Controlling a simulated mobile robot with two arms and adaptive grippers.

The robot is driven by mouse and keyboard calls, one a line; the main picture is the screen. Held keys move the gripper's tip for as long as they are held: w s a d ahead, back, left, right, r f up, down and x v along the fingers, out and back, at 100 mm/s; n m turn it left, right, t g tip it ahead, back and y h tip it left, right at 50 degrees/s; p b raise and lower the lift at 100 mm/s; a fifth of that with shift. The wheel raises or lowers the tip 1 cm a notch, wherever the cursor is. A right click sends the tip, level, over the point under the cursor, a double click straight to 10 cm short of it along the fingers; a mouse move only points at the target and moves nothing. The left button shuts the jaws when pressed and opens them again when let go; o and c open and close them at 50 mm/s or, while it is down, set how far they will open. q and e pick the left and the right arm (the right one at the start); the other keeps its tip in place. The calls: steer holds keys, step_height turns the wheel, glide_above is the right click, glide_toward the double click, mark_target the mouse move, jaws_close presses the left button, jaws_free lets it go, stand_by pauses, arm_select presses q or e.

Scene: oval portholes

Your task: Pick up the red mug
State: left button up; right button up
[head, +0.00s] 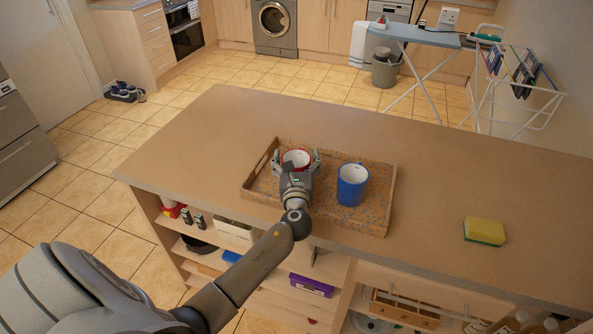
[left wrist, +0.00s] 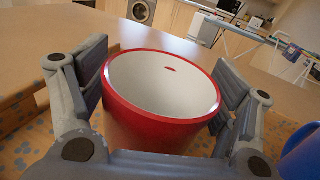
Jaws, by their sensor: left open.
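The red mug (head: 296,159) stands upright on a patterned tray (head: 384,185) on the island counter. It has a white inside, and in the left wrist view the mug (left wrist: 150,125) fills the middle. My left gripper (head: 297,162) is open, with one finger on each side of the mug. In the left wrist view the fingers of my left gripper (left wrist: 162,95) flank the mug; I cannot tell whether they touch it. The mug's lower part is hidden by my gripper in the head view. My right gripper is not in view.
A blue mug (head: 352,185) stands on the tray to the right of the red mug. It also shows at the right edge of the left wrist view (left wrist: 302,153). A yellow sponge (head: 484,231) lies farther right. The counter (head: 230,115) behind the tray is clear.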

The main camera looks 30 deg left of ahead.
arm_select(q)
steer(key=shift+x, duration=0.95)
steer(key=shift+f, duration=0.1)
steer(key=shift+s, duration=0.1)
steer(key=shift+c, duration=1)
steer(key=c, duration=0.7)
steer(key=shift+c, duration=0.7)
